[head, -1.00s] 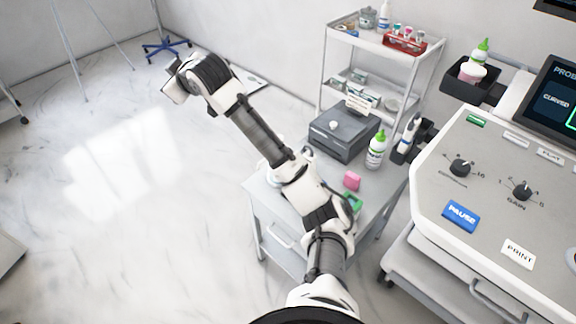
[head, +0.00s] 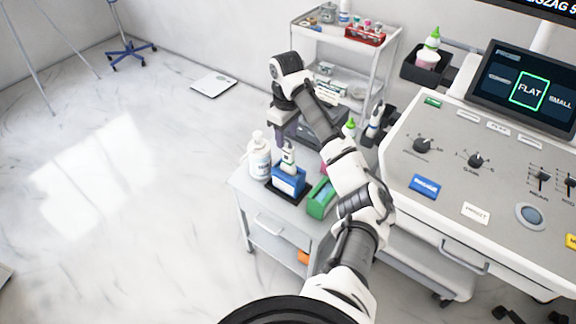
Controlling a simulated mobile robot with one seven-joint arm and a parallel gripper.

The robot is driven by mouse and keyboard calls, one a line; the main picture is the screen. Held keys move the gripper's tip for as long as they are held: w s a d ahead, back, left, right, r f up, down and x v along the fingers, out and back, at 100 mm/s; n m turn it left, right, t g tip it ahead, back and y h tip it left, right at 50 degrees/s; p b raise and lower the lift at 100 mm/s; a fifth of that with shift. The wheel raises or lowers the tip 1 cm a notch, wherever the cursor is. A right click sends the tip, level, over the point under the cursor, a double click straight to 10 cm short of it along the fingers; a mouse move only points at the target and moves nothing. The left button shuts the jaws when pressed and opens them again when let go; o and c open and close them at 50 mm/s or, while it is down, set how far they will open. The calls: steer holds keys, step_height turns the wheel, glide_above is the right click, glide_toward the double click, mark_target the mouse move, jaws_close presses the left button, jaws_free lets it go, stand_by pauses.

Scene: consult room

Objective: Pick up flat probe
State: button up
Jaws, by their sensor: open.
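A white probe (head: 288,158) stands upright in a blue holder (head: 289,180) on the small side table. Another pale probe (head: 376,116) sits in a dark holder at the side of the ultrasound console. I cannot tell from their shapes which one is the flat probe. The console screen (head: 528,92) shows FLAT outlined in green. My gripper (head: 286,138) points down, just above the probe in the blue holder. Its jaws are open and empty, and whether the fingers straddle the probe's top is unclear.
A white pump bottle (head: 259,156) stands left of the blue holder. A green box (head: 321,198) is close on its right. A grey box (head: 325,128) and a green-capped bottle (head: 350,127) are behind, partly hidden by my arm.

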mark_target(288, 146)
steer(key=shift+s+d+f+p, duration=0.1)
steer(key=shift+f+p, duration=0.45)
steer(key=shift+f, duration=1.05)
steer(key=shift+d+f+p, duration=0.1)
steer(key=shift+f+p, duration=0.4)
steer(key=shift+f, duration=1.1)
steer(key=c, duration=1)
